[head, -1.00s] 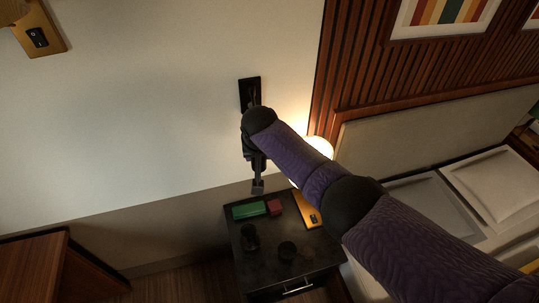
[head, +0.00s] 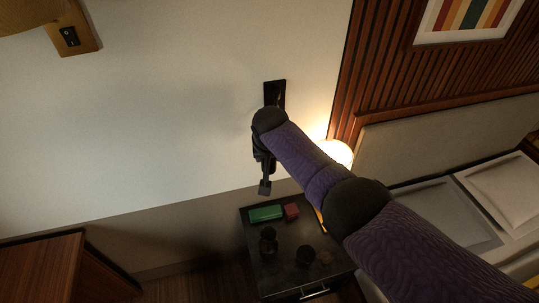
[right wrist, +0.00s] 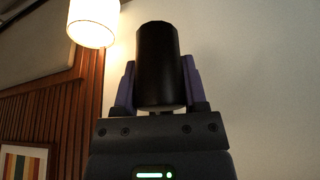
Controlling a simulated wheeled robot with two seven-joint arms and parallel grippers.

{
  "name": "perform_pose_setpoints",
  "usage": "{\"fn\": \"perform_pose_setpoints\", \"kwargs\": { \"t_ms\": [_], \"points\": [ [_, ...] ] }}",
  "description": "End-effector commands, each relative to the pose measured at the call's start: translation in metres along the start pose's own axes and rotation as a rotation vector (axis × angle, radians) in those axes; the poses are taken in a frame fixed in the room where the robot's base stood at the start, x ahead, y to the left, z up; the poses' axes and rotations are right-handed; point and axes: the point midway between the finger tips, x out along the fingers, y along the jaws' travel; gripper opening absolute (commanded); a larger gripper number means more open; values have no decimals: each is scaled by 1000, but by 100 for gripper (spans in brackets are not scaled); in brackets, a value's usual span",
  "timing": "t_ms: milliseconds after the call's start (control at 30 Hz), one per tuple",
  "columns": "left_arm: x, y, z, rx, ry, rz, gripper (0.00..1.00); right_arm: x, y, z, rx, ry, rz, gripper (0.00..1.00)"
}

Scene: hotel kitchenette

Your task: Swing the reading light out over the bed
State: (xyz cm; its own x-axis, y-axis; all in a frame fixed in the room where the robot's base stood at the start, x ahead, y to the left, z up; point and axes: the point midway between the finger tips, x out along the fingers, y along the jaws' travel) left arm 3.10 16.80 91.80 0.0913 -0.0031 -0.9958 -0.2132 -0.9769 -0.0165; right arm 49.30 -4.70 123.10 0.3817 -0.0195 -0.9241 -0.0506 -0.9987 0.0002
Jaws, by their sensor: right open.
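The black wall plate (head: 275,92) of the reading light is on the pale wall above the nightstand. My right arm reaches in from the right and covers most of the light. My right gripper (head: 263,165) points down beside the wall, just below the plate. In the right wrist view a black cylinder (right wrist: 160,62), which looks like the light's head, sits between the two fingers of my right gripper (right wrist: 158,85). The jaws are open around it; I cannot tell whether either finger touches it. My left gripper is out of view.
A dark nightstand (head: 285,240) stands below, with a green box (head: 266,214), a red box (head: 292,211) and dark cups. A lit lamp (head: 338,151) glows beside my arm. The bed's headboard (head: 440,135) is at the right. A wooden cabinet (head: 40,265) stands lower left.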

Motion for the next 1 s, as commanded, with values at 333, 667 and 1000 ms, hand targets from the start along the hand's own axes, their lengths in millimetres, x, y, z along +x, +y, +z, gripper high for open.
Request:
{"fn": "perform_pose_setpoints", "kwargs": {
  "t_ms": [333,667,1000],
  "points": [
    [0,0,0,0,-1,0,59,-1,-1,0,-1,2,-3,90],
    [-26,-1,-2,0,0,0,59,-33,-1,-3,-1,3,-4,90],
    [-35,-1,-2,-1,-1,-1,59,-88,-2,-1,-1,4,-6,90]
  ]
}}
